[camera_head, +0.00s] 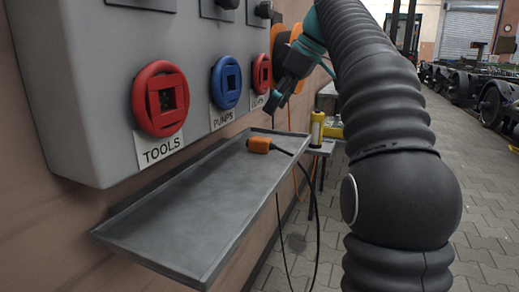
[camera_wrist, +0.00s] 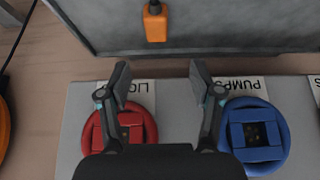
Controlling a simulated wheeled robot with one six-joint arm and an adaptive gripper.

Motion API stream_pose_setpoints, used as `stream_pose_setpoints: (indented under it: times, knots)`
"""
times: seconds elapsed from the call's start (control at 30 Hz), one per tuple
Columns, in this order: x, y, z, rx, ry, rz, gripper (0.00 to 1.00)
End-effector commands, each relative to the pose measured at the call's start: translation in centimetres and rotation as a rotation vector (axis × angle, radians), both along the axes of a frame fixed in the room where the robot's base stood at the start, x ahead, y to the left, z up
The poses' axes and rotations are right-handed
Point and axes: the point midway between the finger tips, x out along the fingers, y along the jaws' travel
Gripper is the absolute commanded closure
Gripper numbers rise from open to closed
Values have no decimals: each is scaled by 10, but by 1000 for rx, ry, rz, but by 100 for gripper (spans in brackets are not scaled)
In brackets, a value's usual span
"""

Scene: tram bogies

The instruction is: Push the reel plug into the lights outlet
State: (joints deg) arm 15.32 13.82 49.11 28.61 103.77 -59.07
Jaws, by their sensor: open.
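The reel plug is an orange block (camera_head: 259,145) with a black cable, lying on the far end of the grey tray (camera_head: 170,225). In the wrist view the plug (camera_wrist: 155,24) is at top centre, beyond my fingertips. The lights outlet is a red round socket (camera_head: 261,74), partly hidden behind my gripper in the head view. In the wrist view the lights outlet (camera_wrist: 133,128) is beside and behind the left finger, its label partly covered. My gripper (camera_wrist: 160,72) is open and empty. In the head view my gripper (camera_head: 280,98) is above the plug, apart from it.
The red TOOLS outlet (camera_head: 160,98) and blue PUMPS outlet (camera_head: 226,82) share the grey cabinet (camera_head: 70,90). An orange reel (camera_head: 283,45) is on the wall behind my gripper. A yellow-black object (camera_head: 317,128) stands beyond the tray. The cable hangs over the tray's edge.

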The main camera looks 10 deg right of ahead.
Motion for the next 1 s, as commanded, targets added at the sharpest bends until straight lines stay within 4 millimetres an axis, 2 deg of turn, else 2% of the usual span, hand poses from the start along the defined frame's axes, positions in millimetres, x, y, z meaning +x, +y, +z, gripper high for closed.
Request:
stream_pose_setpoints:
  times: [0.03, 0.1, 0.3, 0.77, 0.87, 1.0]
  knots:
    - [2, 5, -13, 1, 3, 3, 35]
    - [6, 10, -24, 1, 2, 2, 35]
    - [14, 20, -45, 1, 1, 0, 35]
    - [17, 22, -50, 1, 1, 0, 35]
    - [18, 23, -55, 1, 1, 0, 35]
    - [24, 26, -73, 1, 3, 1, 35]
